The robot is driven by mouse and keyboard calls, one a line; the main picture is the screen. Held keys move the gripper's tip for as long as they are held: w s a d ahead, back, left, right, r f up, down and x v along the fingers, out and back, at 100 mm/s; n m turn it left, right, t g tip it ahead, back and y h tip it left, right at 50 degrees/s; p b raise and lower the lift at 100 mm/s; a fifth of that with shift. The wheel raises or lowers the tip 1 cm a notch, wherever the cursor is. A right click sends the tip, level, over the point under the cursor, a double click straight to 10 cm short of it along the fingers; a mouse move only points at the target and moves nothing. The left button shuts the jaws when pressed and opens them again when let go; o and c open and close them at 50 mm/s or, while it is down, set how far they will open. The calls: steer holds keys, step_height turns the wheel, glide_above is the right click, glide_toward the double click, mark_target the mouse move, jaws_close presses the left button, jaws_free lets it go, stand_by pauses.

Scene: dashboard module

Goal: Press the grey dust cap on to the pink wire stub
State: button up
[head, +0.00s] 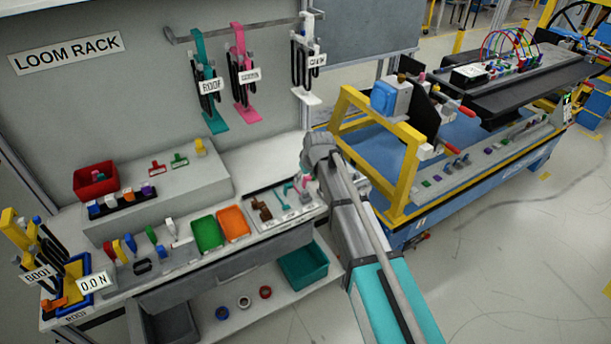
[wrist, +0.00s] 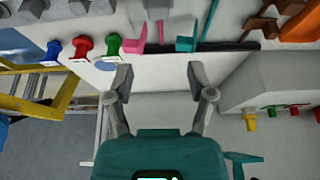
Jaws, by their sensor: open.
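My gripper (wrist: 160,76) is open, with nothing between its two fingers. It hangs above the bench's pale surface. In the head view it is hidden behind my own arm. A pink L-shaped piece (wrist: 134,42) lies beyond the fingers, left of centre in the wrist view, next to a green flanged peg. I cannot tell whether it is the pink wire stub. Several grey blocky pieces, one of them at the top left (wrist: 31,9), line the top edge of the wrist view. I cannot tell which, if any, is the grey dust cap.
A teal L-shaped piece (wrist: 186,43) lies right of the pink one. Blue, red (wrist: 82,46) and green pegs stand to the left. A raised grey step (head: 160,196) carries a red bin (head: 78,186). Green (head: 194,234) and orange trays lie in front.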

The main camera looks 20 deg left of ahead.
mark_target(305, 191)
steer(key=c, duration=0.6)
steer(key=shift+w+a+n+g+h+p, duration=0.15)
steer(key=shift+n+g+h+p, duration=0.15)
steer(key=shift+g+h+p, duration=0.15)
jaws_close()
steer(key=shift+r+n+g+h+p, duration=0.25)
steer(key=shift+n+g+h+p, duration=0.2)
steer(key=shift+g+h, duration=0.3)
steer(key=shift+r+g+h, duration=0.2)
steer(key=shift+g+h, duration=0.1)
steer(key=shift+h, duration=0.3)
steer(key=shift+f, duration=0.2)
steer(key=shift+f+b, duration=2.75)
steer(key=shift+f, duration=0.1)
